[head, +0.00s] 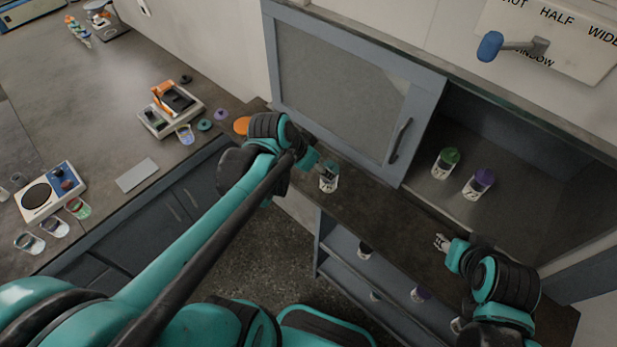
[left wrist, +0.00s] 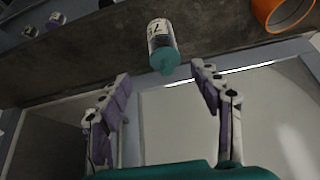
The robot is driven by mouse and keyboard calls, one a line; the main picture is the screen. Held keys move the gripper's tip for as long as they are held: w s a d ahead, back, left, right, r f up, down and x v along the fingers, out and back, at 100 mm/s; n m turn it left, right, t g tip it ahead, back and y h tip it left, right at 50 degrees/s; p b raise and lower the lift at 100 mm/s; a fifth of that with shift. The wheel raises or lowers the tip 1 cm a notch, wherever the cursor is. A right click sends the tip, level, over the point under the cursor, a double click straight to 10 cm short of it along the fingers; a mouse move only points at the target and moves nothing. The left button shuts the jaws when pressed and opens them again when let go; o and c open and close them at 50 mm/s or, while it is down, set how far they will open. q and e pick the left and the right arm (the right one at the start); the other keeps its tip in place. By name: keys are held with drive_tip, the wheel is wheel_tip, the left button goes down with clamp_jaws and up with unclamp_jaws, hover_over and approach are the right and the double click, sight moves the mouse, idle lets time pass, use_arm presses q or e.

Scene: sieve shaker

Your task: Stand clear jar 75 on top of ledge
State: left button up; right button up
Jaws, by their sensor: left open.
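A clear jar with a teal lid (head: 328,178) stands upright on the dark ledge (head: 385,206) in front of the cabinet. Its label is too small to read surely. The jar also shows in the left wrist view (left wrist: 159,38), just beyond and between the fingertips. My left gripper (head: 312,162) is open beside the jar; its spread fingers (left wrist: 161,80) hold nothing. My right gripper (head: 441,242) is low over the right part of the ledge, with no object visible in it; its finger opening is unclear.
More jars sit on the shelves below (head: 345,258). An orange round object (head: 241,125) lies left of my left gripper. The left bench holds balances and jars.

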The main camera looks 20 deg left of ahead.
use_arm(q)
drive_tip(key=s+r+n+t+y, duration=0.1)
drive_tip(key=s+n, duration=0.3)
drive_tip(key=s, duration=0.6)
drive_tip(key=shift+s+a+r+n+t+y, duration=0.15)
drive_tip(key=shift+a+r+n+t+y, duration=0.2)
drive_tip(key=shift+y, duration=0.35)
drive_tip(key=shift+d, duration=0.1)
wheel_tip(320, 180, down, 5)
drive_tip(key=b, duration=0.5)
